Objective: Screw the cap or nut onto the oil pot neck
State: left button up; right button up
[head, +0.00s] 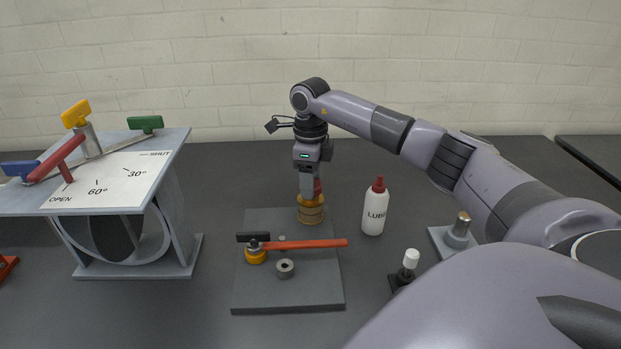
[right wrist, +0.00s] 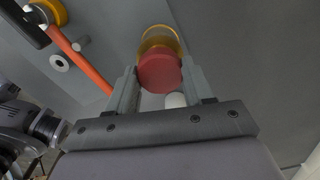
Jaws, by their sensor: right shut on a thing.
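The oil pot (head: 311,213) is a squat brass-coloured pot with an orange-yellow upper part, standing at the back right of the grey board. A red cap (head: 318,187) shows just above it, partly hidden by my gripper. My right gripper (head: 311,190) points straight down over the pot, shut on the red cap. In the right wrist view the cap (right wrist: 160,73) sits between the two fingers, with the pot's yellow rim (right wrist: 160,40) right beyond it. I cannot tell whether the cap's underside touches the neck. My left gripper is not in view.
A white LUBE bottle (head: 375,210) stands right of the pot. A lever stand (head: 140,268) is at left. A white-capped item (head: 409,262) and metal post (head: 460,230) stand at right.

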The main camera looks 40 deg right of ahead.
jog(key=shift+f+b, duration=0.4)
jog(key=shift+f, duration=0.45)
dwell(0.4)
